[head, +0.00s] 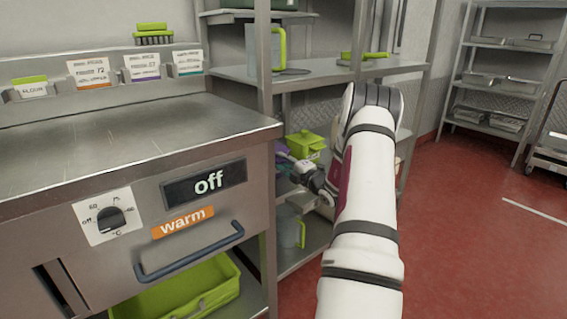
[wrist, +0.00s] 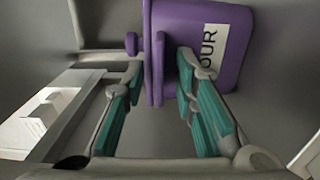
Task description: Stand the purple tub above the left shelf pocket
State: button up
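The purple tub (wrist: 226,42) fills the upper right of the wrist view, with a white label ending in "OUR". A purple rim or handle part (wrist: 154,70) stands between my fingertips. My gripper (wrist: 160,75) has teal pads apart on both sides of that part, with gaps showing, so it looks open. In the head view my gripper (head: 288,163) reaches into the shelf rack beside the counter. Only a small piece of the purple tub (head: 281,149) shows there. The counter and my arm hide much of that shelf level.
A lime-green tub (head: 306,142) stands just behind my gripper. A clear jug (head: 291,229) is on the shelf below, and another jug (head: 265,50) stands above. The steel counter (head: 120,140) borders the rack at left. The red floor (head: 480,220) at right is open.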

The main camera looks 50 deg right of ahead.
jog(key=shift+r, duration=0.2)
jog(key=p+v, duration=0.3)
jog(key=v, duration=0.9)
jog(key=shift+f+p, duration=0.1)
jog(key=shift+p, duration=0.3)
